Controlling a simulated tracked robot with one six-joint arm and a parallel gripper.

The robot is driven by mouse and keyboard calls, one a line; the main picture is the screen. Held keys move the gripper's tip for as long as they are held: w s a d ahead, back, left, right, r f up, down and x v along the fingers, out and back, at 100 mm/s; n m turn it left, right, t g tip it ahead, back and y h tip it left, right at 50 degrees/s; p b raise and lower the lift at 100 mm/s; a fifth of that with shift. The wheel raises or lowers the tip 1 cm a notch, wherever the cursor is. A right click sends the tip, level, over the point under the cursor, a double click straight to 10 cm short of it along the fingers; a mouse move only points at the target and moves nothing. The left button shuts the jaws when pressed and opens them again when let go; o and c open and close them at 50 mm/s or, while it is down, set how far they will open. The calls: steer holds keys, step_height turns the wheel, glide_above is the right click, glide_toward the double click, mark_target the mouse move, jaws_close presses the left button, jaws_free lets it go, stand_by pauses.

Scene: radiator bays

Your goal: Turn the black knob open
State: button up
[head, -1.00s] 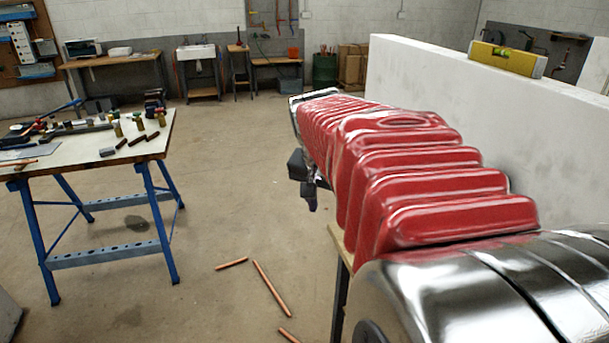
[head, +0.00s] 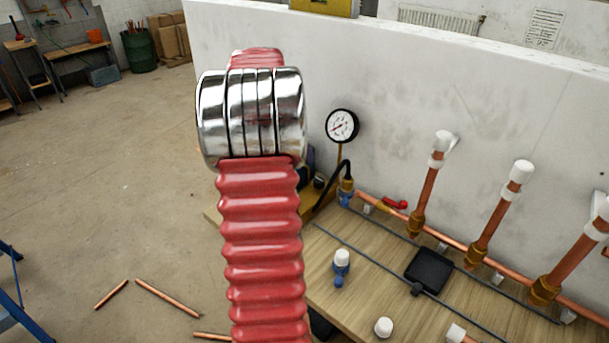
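A black square fitting (head: 430,268) sits on the wooden bench board, right of my arm, in the head view. A small dark round part (head: 416,289) is at its near corner. I cannot tell whether either is the task's black knob or how it is turned. My red ribbed arm with a shiny metal band rises through the left middle of the view. My gripper is hidden behind the arm. Small dark shapes beside the metal band are too covered to identify.
A copper pipe (head: 455,244) runs along the board with upright white-capped stubs (head: 427,196). A pressure gauge (head: 342,126), a black hose and a red lever (head: 395,204) stand near the board's far end. A white wall (head: 420,100) rises behind.

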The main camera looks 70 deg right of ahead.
mark_target(318, 179)
steer(key=shift+s+d, duration=0.1)
steer(key=shift+s, duration=0.05)
steer(key=shift+f, duration=0.1)
steer(key=x, duration=1.3)
steer(key=shift+d+f, duration=0.15)
steer(key=shift+f, duration=0.15)
steer(key=c, duration=1)
